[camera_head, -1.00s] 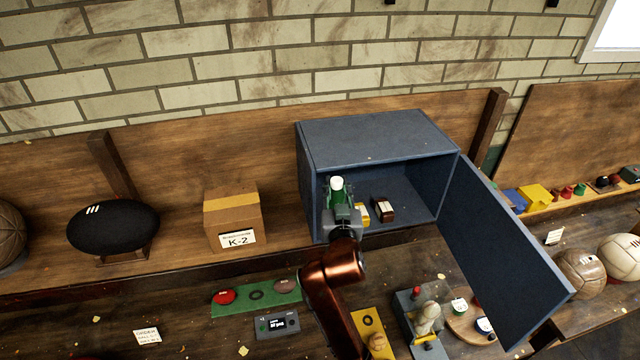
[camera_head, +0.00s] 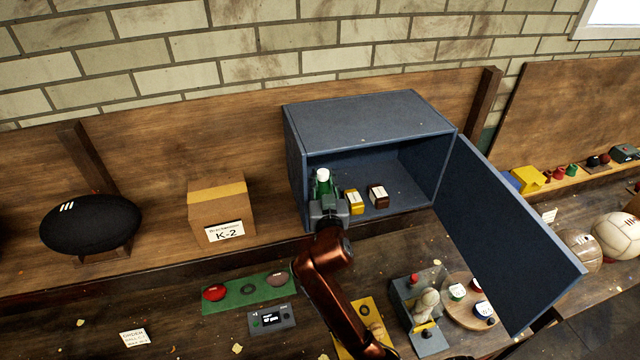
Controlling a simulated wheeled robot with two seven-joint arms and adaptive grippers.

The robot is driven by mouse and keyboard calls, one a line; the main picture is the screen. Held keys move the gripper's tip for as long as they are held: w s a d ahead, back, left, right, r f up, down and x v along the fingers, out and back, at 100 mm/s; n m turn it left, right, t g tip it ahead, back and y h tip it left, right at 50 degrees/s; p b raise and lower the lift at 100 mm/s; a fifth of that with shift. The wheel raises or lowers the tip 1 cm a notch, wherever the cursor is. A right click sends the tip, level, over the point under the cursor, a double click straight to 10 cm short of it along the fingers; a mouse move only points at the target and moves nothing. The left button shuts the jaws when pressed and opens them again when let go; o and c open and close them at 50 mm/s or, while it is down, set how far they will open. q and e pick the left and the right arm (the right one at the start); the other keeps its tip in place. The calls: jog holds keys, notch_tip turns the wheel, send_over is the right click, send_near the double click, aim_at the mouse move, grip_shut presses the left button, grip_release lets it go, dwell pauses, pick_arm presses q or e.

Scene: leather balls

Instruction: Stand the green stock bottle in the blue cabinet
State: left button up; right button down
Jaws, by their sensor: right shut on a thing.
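The blue cabinet (camera_head: 368,119) stands on the back shelf with its door (camera_head: 505,230) swung open to the right. The green bottle (camera_head: 323,184), with a white cap, is upright inside the cabinet's opening at the left side. My right gripper (camera_head: 326,205) is shut on the bottle from the front and hides its lower part. I cannot tell whether the bottle's base touches the cabinet floor. My left gripper is not in view.
A yellow-labelled box (camera_head: 354,202) and a dark box (camera_head: 377,195) stand in the cabinet just right of the bottle. A cardboard box (camera_head: 221,208) and a black ball (camera_head: 90,225) sit left of the cabinet. The cabinet's right interior is clear.

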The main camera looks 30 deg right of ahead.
jog(key=shift+s, duration=0.1)
jog(key=c, duration=2)
grip_release()
jog(key=shift+f, duration=0.1)
jog(key=shift+c, duration=0.2)
jog(key=shift+o, duration=0.8)
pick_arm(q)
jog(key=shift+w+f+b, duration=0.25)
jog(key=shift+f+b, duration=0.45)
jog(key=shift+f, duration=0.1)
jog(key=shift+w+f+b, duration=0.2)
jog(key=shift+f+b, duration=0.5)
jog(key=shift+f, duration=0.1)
pick_arm(e)
jog(key=v, duration=1.2)
